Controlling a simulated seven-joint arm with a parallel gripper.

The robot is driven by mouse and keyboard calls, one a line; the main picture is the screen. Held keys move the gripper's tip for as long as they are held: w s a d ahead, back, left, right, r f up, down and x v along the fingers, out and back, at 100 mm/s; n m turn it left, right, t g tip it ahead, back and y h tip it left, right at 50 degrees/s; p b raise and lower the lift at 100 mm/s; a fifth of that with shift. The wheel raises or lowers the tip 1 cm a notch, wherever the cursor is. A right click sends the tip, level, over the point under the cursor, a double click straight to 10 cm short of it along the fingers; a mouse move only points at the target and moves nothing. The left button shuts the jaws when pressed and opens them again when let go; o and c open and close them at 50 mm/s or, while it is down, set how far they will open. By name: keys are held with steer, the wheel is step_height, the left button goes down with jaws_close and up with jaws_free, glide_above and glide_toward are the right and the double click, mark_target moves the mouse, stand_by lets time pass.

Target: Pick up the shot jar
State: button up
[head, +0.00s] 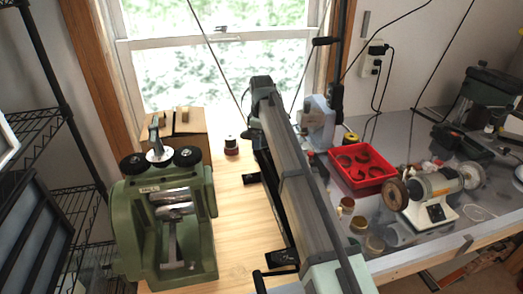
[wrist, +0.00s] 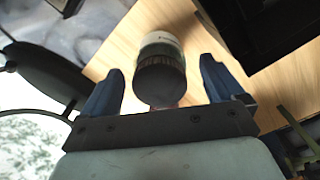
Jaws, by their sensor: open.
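The shot jar (wrist: 161,80) is a small round jar with a dark ribbed lid and a pale label band, seen in the wrist view from its lid end. My gripper (wrist: 162,70) is open, with one blue finger on each side of the jar in that picture. Gaps show between the jar and both fingers; how far the fingertips are from it in depth I cannot tell. In the head view a small jar (head: 231,146) stands on the wooden bench below the window and looks like the same one. I cannot make out my gripper there.
Farther right are a red tray (head: 379,182) and a bench grinder (head: 432,190). Bare wood (head: 232,205) lies in front.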

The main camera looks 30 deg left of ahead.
step_height(320, 180, down, 2)
steer(key=shift+f, duration=0.1)
steer(key=shift+c, duration=0.2)
steer(key=c, duration=1.6)
jaws_close()
steer(key=shift+r, duration=0.2)
